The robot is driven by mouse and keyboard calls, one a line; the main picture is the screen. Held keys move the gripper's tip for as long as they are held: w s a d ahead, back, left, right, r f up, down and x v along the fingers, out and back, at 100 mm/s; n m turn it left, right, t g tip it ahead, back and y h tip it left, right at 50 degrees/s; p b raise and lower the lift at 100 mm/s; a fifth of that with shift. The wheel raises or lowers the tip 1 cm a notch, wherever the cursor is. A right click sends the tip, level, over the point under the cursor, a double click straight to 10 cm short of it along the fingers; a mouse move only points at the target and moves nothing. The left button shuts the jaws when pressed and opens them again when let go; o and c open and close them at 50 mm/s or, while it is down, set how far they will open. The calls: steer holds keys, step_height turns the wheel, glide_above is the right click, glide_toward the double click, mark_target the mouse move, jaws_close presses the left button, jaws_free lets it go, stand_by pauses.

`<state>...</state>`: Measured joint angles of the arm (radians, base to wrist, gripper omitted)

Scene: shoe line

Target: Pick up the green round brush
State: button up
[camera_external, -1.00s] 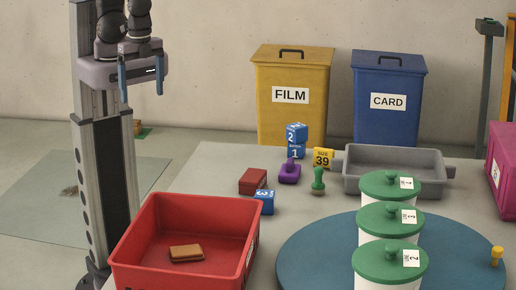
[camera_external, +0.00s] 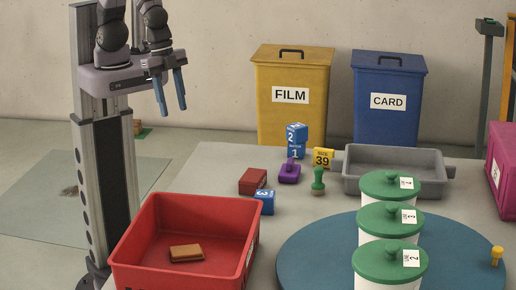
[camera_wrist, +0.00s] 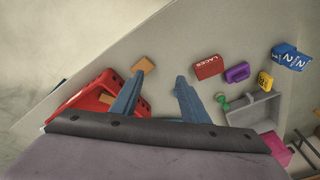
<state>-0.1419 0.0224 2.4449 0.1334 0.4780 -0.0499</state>
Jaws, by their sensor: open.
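The green round brush (camera_external: 318,181) stands on the grey table, its knobbed handle up, in front of the yellow size card and right of the purple brush. It also shows small in the wrist view (camera_wrist: 222,101), to the right of my fingers. My gripper (camera_external: 174,109) is open and empty, high at the left by the column, well away from the brush. Its two blue fingers spread apart in the wrist view (camera_wrist: 158,84).
A purple brush (camera_external: 289,173), red box (camera_external: 252,180) and blue block (camera_external: 265,201) lie left of the green brush. A grey tray (camera_external: 395,187) and green-lidded tubs (camera_external: 390,216) stand right. A red crate (camera_external: 240,262) sits in front.

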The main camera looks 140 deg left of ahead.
steer(key=w+a+f+n+t+y+b, duration=0.1)
steer(key=w+a+f+t+b, duration=0.2)
steer(key=w+a, duration=0.35)
steer(key=w+a+f+t+y+b, duration=0.1)
steer(key=w+a+f+b, duration=0.2)
steer(key=w+a+f, duration=0.4)
steer(key=t+b, duration=0.8)
steer(key=b, duration=0.2)
glide_toward(318, 182)
steer(key=shift+w+a+r, duration=0.1)
steer(key=shift+w+a, duration=0.1)
steer(key=shift+w, duration=0.35)
steer(key=shift+w+a+r, duration=0.1)
steer(key=shift+w+a, duration=0.1)
steer(key=shift+w, duration=0.3)
steer(key=shift+s+a+f, duration=0.1)
steer(key=shift+s+a, duration=0.1)
steer(key=shift+x, duration=3.7)
steer(key=shift+c, duration=0.6)
jaws_close()
